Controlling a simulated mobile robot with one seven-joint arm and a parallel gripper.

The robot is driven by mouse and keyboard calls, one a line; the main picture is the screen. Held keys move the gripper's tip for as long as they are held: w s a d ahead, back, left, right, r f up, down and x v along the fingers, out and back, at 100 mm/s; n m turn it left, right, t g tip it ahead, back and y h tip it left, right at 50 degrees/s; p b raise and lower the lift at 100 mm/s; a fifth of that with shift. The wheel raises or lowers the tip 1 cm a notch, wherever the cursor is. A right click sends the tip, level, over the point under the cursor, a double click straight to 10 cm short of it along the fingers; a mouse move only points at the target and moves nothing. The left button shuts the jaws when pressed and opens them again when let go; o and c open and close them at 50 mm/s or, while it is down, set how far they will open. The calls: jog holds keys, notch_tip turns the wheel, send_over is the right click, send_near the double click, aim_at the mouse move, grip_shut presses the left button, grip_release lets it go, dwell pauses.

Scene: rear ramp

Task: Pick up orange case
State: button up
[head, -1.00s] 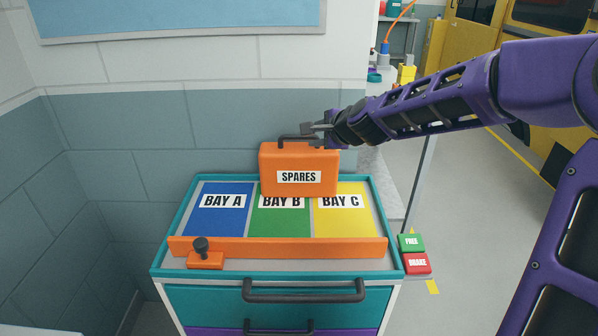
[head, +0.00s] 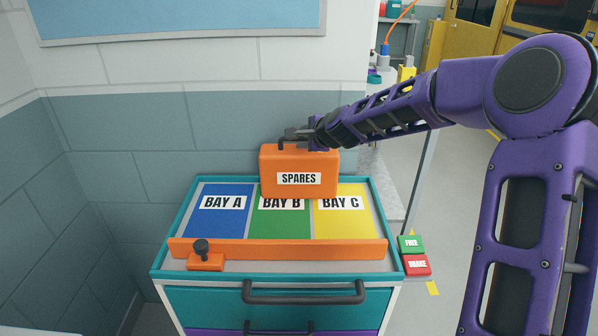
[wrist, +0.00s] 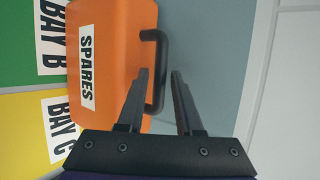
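The orange case (head: 300,163), labelled SPARES, stands upright at the back of the cart top, over the bay B area. Its dark handle (wrist: 164,60) is on top, and it shows whole in the wrist view beside the case's orange body (wrist: 120,55). My gripper (head: 290,135) is at the handle, coming in from the right. In the wrist view my gripper's fingers (wrist: 158,72) are apart, with the handle bar running between them and a gap to the right finger. In the head view the gripper hides part of the handle.
The teal-rimmed cart top (head: 160,240) has blue bay A (head: 215,222), green bay B (head: 279,226) and yellow bay C (head: 344,224), with an orange bar (head: 280,249) in front. A wall (head: 130,140) stands close behind. FREE (head: 411,243) and BRAKE (head: 416,264) blocks are at right.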

grip_shut()
dwell(1.4)
jog(key=shift+r, duration=0.2)
